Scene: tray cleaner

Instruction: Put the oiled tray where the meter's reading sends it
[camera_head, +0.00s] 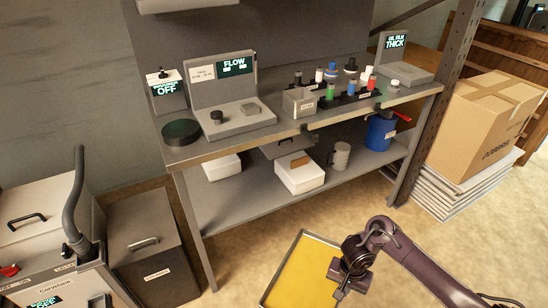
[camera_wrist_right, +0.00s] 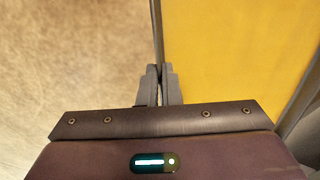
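The oiled tray (camera_head: 300,272), a flat yellow sheet with a thin grey rim, is at the bottom of the head view. It also fills the right of the right wrist view (camera_wrist_right: 235,50). My right gripper (camera_head: 342,290) is at the tray's right edge. In the right wrist view its fingers (camera_wrist_right: 158,85) are closed on the rim, with the tray on the right and bare floor on the left. The meter (camera_head: 396,42) at the bench's back right reads "OIL FILM THICK". My left gripper is not in view.
The workbench (camera_head: 210,153) holds a "FLOW" display (camera_head: 235,67), an "OFF" box (camera_head: 167,90) and several bottles. Its lower shelf holds a white box (camera_head: 300,176) and blue can (camera_head: 380,132). Machines stand left; a carton (camera_head: 487,115) on stacked sheets stands right.

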